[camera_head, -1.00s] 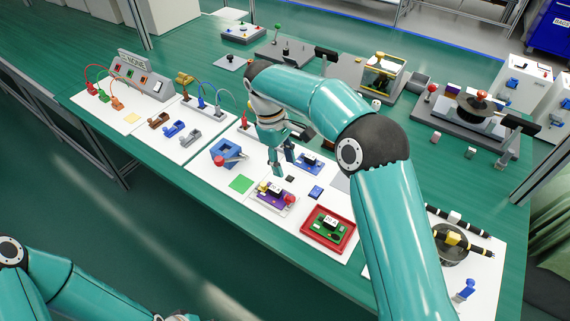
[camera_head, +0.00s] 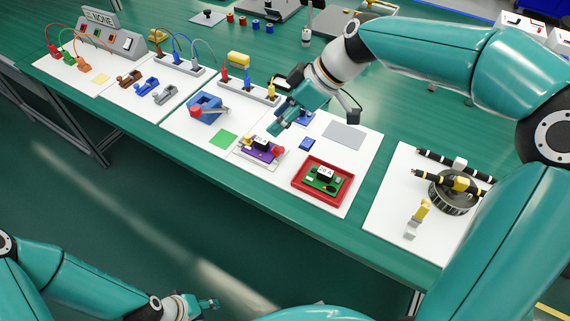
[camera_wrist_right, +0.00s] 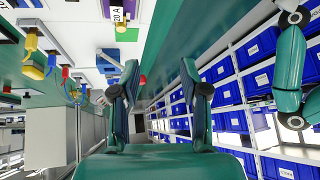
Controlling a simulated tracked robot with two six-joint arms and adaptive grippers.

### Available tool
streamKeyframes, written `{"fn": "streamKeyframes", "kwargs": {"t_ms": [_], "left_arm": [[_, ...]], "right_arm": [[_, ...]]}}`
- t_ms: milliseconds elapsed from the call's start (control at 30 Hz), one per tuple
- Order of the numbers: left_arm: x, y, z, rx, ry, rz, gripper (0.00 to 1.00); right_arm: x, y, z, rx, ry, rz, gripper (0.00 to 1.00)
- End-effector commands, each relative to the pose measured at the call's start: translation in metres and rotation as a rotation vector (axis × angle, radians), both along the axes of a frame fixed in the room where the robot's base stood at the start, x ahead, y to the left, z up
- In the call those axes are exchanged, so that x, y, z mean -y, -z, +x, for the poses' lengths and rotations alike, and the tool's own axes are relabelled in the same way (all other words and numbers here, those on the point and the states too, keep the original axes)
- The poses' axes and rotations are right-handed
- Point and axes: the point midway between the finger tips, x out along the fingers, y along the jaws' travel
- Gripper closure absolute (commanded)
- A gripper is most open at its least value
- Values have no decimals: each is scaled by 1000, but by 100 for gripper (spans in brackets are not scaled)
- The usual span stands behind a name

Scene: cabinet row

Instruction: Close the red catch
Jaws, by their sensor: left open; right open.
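A blue device (camera_head: 207,108) has a lever with a red knob (camera_head: 195,112). I cannot tell which red part is the catch, or whether it is open. My right gripper (camera_head: 284,124) hangs above the far side of the purple module, open and empty. In the right wrist view its spread fingers (camera_wrist_right: 158,78) have a small red part (camera_wrist_right: 142,79) beyond them. My left gripper (camera_head: 205,304) is open and low, off the table.
A red tray (camera_head: 341,199) with a green 20 A board stands right of the purple module. Colored plugs on a grey strip (camera_head: 248,92) stand behind the right gripper's left side. A white board (camera_head: 385,215) holds a round pot at right. The front table edge is clear.

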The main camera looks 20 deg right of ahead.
Motion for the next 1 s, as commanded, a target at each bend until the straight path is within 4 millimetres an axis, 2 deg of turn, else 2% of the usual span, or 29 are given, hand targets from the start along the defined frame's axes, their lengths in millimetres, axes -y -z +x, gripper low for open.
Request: {"fn": "streamKeyframes", "kwargs": {"t_ms": [33,100,233,400,667,1000], "left_arm": [[0,37,0,0,0,0,55],[0,58,0,0,0,0,55],[0,87,0,0,0,0,55],[0,103,0,0,0,0,55],[0,104,0,1,0,0,55],[0,111,0,0,0,0,55]], "right_arm": [[17,17,-13,42,58,27,55],[36,18,-30,84,132,58,55],[66,18,-55,145,224,68,55],[88,15,-65,197,283,56,55],[83,28,-56,189,287,55,55],[53,77,-19,187,285,56,55]]}}
